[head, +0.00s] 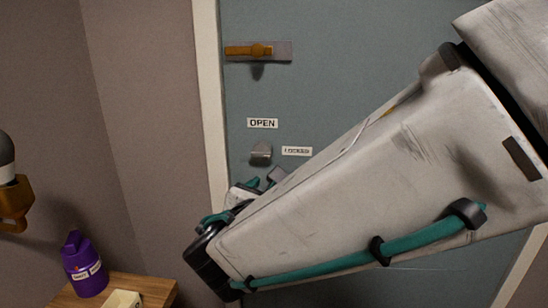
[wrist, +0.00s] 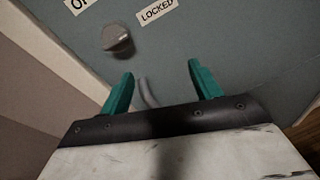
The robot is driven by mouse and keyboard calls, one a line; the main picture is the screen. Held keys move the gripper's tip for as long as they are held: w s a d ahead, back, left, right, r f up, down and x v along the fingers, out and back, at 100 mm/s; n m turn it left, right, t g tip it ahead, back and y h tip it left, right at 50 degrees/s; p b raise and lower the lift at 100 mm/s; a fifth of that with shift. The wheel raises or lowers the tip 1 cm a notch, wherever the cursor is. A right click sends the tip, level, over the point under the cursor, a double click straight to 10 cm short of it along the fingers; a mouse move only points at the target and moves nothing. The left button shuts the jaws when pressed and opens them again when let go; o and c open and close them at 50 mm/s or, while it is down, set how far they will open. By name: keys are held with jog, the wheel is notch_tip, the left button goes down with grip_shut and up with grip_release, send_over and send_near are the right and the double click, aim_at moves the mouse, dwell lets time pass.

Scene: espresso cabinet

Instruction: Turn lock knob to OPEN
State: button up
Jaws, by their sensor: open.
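The lock knob (head: 261,154) is a small grey metal knob on the blue-grey door, below the OPEN label (head: 262,123) and left of the LOCKED label (head: 297,151). In the wrist view the knob (wrist: 117,39) is beyond the fingertips and left of the gap between them. My gripper (wrist: 160,70) has two teal fingers, spread apart with nothing held between them. In the head view my arm covers much of the door, and the gripper is partly hidden just below the knob.
A brass handle (head: 249,50) on a grey plate is higher on the door. A purple container (head: 84,264) stands on a wooden table (head: 150,286) at lower left. A brass wall fixture (head: 14,204) is at far left.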

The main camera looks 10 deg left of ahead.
aim_at(261, 157)
jog(key=a+r+n+t+y, duration=0.1)
jog(key=a+r+n+y, duration=0.2)
jog(key=a+r+n, duration=0.1)
jog(key=w, duration=0.5)
jog(key=w+a, duration=0.1)
jog(key=w, duration=0.2)
jog(key=shift+w+f, duration=0.2)
jog(key=shift+f, duration=0.05)
jog(key=shift+d, duration=0.1)
jog(key=c, duration=1)
